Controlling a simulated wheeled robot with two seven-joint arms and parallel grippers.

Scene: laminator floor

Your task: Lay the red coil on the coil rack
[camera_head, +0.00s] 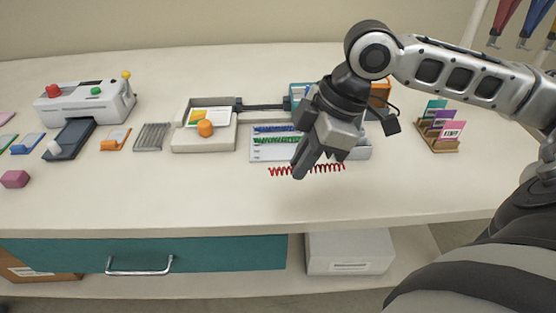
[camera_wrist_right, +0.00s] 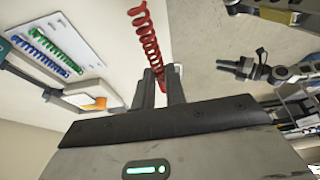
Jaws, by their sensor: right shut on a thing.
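The red coil (camera_head: 332,168) is a long thin spiral, held roughly level in front of the coil rack in the head view. My right gripper (camera_head: 303,172) is shut on it near its middle, fingers pointing down. In the right wrist view the red coil (camera_wrist_right: 148,38) runs up from between the fingertips (camera_wrist_right: 160,88). The coil rack (camera_head: 262,154) is a pale board with a blue coil (camera_head: 272,129) and a green coil (camera_head: 275,140) lying across it. My right gripper hides part of the rack's right side.
A pale tray with an orange knob (camera_head: 206,128) stands left of the rack. A slotted grey piece (camera_head: 152,137) and a white laminator (camera_head: 85,103) are farther left. A wooden card holder (camera_head: 438,140) stands right. The table front is mostly clear.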

